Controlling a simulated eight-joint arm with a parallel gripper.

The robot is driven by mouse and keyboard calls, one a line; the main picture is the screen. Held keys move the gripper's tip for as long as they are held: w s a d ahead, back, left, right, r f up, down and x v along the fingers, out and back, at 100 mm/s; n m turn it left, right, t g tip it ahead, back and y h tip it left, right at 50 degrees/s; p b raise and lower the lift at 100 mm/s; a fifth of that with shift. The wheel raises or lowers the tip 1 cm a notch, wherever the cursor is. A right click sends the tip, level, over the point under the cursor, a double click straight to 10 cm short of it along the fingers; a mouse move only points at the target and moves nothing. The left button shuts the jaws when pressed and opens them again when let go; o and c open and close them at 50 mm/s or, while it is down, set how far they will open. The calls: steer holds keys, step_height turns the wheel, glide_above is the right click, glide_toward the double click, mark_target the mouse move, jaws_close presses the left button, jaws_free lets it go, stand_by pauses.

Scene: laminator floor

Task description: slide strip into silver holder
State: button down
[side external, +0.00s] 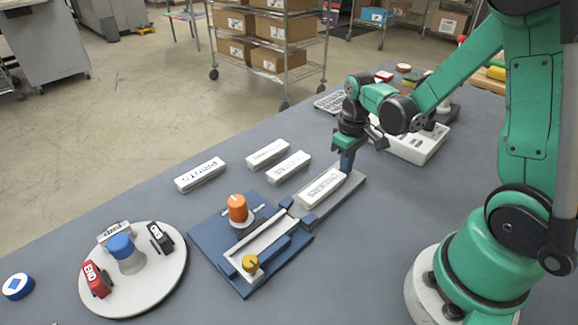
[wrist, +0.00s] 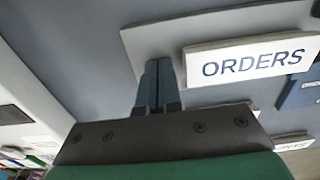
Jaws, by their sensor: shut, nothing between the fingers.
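A white strip marked ORDERS (side external: 324,188) lies flat on a grey guide plate (side external: 352,184). It also shows in the wrist view (wrist: 248,57). The silver holder (side external: 266,240) is a long open frame on a dark blue base (side external: 207,240), in line with the strip's near end. An orange knob (side external: 238,208) and a yellow knob (side external: 250,263) stand by the holder. My gripper (side external: 346,166) is shut and empty, pointing down at the strip's far end. In the wrist view its closed fingers (wrist: 157,85) are left of the strip, with a small gap showing.
Several other white labelled strips, one marked PRINTS (side external: 200,174), lie on the table behind. A round white turntable (side external: 122,300) with small red, black and white blocks stands at the left. A white tray (side external: 415,146) is behind my arm. The table's front middle is clear.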

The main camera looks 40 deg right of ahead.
mark_target(314, 192)
steer(key=shift+r, duration=0.65)
steer(key=shift+a, duration=0.15)
steer(key=shift+a, duration=1.1)
steer(key=shift+a, duration=0.1)
steer(key=shift+a, duration=1.15)
steer(key=shift+a, duration=0.1)
steer(key=shift+a, duration=1.15)
steer(key=shift+a, duration=0.15)
steer(key=shift+a, duration=1.1)
